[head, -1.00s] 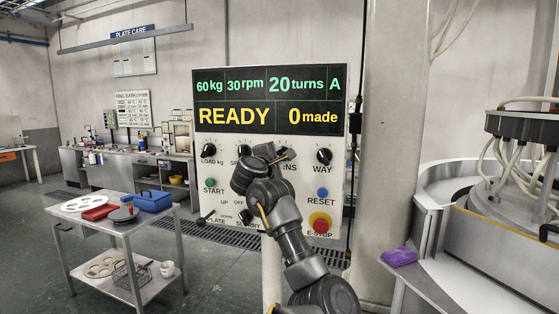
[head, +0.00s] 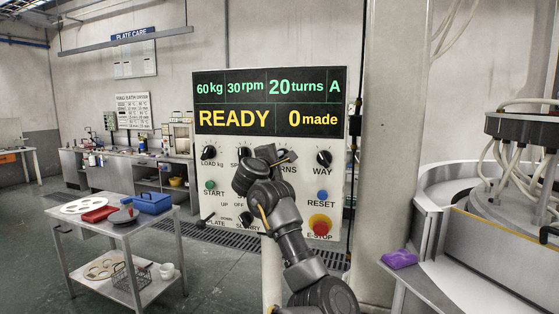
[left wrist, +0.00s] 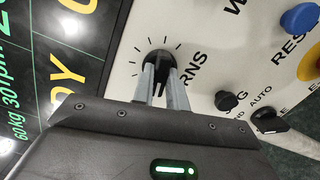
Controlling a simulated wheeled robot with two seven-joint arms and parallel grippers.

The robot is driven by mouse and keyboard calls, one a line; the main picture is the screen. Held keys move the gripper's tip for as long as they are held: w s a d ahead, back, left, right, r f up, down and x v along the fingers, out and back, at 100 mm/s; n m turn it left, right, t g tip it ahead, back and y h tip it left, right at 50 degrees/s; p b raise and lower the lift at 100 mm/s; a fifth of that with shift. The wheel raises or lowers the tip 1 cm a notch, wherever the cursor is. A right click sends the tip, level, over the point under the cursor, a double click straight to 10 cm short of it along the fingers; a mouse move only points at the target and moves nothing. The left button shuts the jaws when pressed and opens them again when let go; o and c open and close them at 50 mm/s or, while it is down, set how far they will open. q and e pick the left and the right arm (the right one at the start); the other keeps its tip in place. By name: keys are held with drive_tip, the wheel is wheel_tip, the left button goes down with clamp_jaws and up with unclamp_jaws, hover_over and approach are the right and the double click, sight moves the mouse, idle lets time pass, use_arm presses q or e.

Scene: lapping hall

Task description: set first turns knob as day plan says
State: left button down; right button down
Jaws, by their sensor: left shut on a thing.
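The grey control panel (head: 335,180) stands ahead of me. Its display (head: 270,101) reads 60 kg, 30 rpm, 20 turns, A, READY and 0 made. My left gripper (head: 289,157) is at the turns knob and hides most of it and its label in the head view. In the left wrist view the black turns knob (left wrist: 160,60) sits between the two fingertips, and the gripper (left wrist: 163,76) is shut on it. My right gripper is in neither view. I see no sheet marked as a day plan.
The WAY knob (head: 324,157), blue RESET button (head: 322,194) and red E-STOP (head: 320,224) are right of my arm. The LOAD knob (head: 208,152) and green START button (head: 210,185) are left. A steel cart (head: 128,229) stands left; a lapping machine (head: 490,225) stands right.

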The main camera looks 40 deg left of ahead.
use_arm(q)
drive_tip(key=shift+f+m, duration=0.1)
drive_tip(key=shift+m, duration=0.2)
drive_tip(key=m+p, duration=0.1)
drive_tip(key=m, duration=0.4)
drive_tip(key=m+g, duration=0.1)
drive_tip(key=m, duration=0.4)
drive_tip(key=shift+r+m+p, duration=0.2)
drive_tip(key=shift+m+p, duration=0.1)
drive_tip(key=shift+p, duration=0.05)
drive_tip(key=c, duration=1.4)
unclamp_jaws()
